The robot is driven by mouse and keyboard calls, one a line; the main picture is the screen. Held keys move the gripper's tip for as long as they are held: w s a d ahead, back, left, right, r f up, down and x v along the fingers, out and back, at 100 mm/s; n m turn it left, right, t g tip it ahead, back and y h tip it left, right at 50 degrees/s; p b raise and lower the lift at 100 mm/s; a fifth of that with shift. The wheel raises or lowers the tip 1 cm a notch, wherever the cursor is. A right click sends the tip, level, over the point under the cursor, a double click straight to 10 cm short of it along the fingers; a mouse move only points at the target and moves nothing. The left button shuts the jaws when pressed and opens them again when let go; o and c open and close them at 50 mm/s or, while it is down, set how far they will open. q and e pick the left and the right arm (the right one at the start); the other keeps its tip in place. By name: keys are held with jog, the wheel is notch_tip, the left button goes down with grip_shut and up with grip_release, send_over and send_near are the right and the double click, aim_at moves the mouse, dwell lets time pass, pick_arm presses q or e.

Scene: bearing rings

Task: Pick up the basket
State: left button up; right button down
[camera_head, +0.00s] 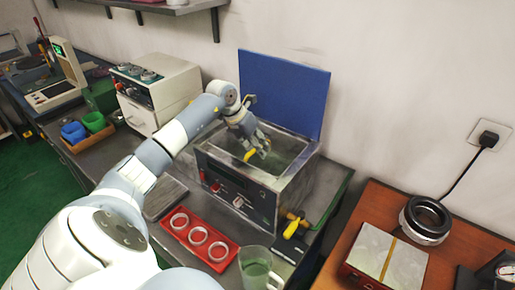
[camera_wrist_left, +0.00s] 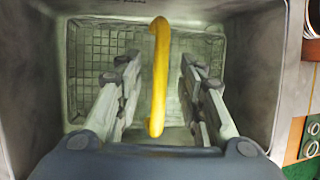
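The basket (camera_wrist_left: 92,62) is a wire mesh basket sitting down inside the grey tank of the cleaning machine (camera_head: 236,187). Its yellow handle (camera_wrist_left: 159,78) arches over it in the left wrist view. My left gripper (camera_wrist_left: 161,62) is open, with one finger on each side of the handle and a gap to both. In the head view the left gripper (camera_head: 257,147) reaches down into the tank and hides most of the basket; a piece of the yellow handle (camera_head: 249,155) shows beside it. My right gripper is not in view.
The machine's blue lid (camera_head: 284,92) stands open behind the tank. A red tray (camera_head: 194,246) with three rings and a glass mug (camera_head: 257,268) stand in front. A white box-shaped device (camera_head: 158,92) is to the left. A wooden table (camera_head: 352,238) is at the right.

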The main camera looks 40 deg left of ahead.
pick_arm(q)
jog(key=shift+w+f, duration=0.25)
jog(key=shift+f, duration=0.35)
jog(key=shift+d, duration=0.1)
grip_shut()
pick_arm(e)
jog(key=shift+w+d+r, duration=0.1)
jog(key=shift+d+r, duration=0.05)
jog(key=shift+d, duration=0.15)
pick_arm(q)
jog(key=shift+r, duration=0.15)
